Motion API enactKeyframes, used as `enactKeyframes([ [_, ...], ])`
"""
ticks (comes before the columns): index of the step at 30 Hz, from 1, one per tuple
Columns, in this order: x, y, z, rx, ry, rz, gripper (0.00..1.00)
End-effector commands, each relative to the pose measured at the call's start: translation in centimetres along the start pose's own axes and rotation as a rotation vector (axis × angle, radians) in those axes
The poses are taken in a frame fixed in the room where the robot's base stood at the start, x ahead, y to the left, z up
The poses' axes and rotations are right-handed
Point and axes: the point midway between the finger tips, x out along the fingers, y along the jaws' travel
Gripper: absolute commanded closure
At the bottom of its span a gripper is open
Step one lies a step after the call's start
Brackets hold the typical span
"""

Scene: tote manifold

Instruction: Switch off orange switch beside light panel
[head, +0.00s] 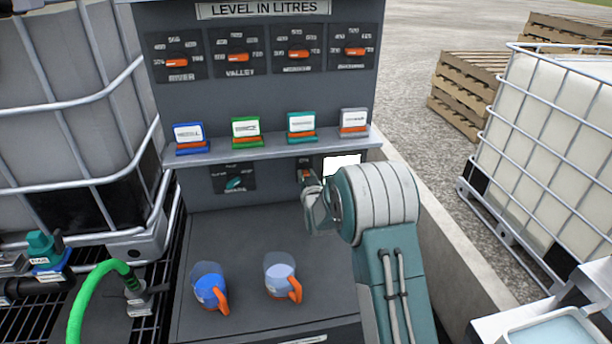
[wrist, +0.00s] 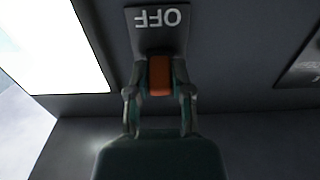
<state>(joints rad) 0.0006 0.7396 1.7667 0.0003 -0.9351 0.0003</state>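The orange switch (wrist: 160,75) sits on a dark plate with an upside-down OFF label (wrist: 157,17) in the wrist view. In the head view the switch (head: 305,174) is small and partly hidden by my gripper (head: 316,192). The bright white light panel (head: 342,163) is just right of it in the head view; it shows at the left in the wrist view (wrist: 48,45). My gripper (wrist: 159,80) is at the switch, one finger on each side of it. The fingers are apart; whether they touch the switch is unclear.
A shelf (head: 270,148) with several coloured card holders runs above the switch. A dark plate with a green knob (head: 235,184) is to the left. Two jugs with orange handles, one blue (head: 208,285) and one pale (head: 280,272), stand on the counter below.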

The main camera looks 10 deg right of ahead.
Motion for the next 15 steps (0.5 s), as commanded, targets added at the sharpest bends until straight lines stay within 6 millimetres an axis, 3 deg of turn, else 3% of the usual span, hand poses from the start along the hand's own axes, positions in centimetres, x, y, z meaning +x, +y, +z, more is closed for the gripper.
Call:
enactKeyframes([
  [15, 0.09, -0.10, 0.44, -0.001, 0.122, -0.002, 1.00],
])
